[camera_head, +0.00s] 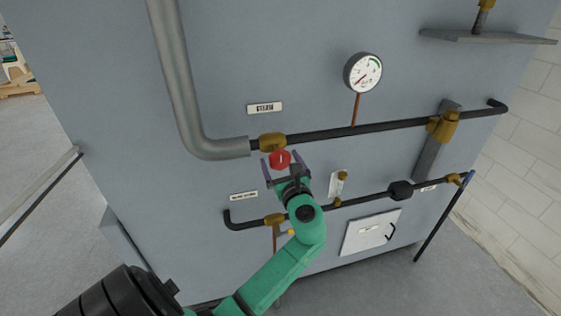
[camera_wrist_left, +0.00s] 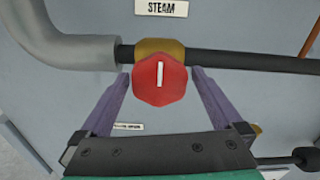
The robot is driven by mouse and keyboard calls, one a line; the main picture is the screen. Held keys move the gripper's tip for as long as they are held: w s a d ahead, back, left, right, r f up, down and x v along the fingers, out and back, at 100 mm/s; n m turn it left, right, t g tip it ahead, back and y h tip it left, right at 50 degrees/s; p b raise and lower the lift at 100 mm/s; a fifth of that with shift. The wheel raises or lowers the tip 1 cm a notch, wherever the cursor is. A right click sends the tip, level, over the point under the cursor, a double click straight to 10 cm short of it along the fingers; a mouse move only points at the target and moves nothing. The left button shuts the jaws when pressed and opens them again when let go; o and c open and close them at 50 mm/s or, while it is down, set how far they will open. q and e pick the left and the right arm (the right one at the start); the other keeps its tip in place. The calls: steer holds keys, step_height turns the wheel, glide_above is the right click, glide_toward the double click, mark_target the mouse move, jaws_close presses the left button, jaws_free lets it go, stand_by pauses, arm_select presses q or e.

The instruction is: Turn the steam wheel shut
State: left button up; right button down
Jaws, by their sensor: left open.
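The steam wheel is a red, rounded, many-sided knob (camera_head: 280,159) on a brass valve (camera_head: 271,142) in the upper black pipe. In the left wrist view the red wheel (camera_wrist_left: 160,81) carries a white bar mark that stands upright. A "STEAM" label (camera_wrist_left: 161,8) is above it. My left gripper (camera_head: 281,158) is open, with its purple fingers on either side of the wheel. In the left wrist view the left gripper (camera_wrist_left: 160,85) shows a gap between each fingertip and the wheel's sides. I cannot tell its exact depth. My right gripper is not in view.
A thick grey pipe (camera_head: 178,75) bends in from the left. A pressure gauge (camera_head: 362,72) stands above the upper pipe (camera_head: 390,126). A lower black pipe with brass fittings (camera_head: 370,198) and a white hatch (camera_head: 369,232) are at the lower right.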

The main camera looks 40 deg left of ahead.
arm_select(q)
steer(key=b+v, duration=0.5)
steer(key=v, duration=0.9)
steer(key=shift+d, duration=0.2)
steer(key=shift+s, duration=0.1)
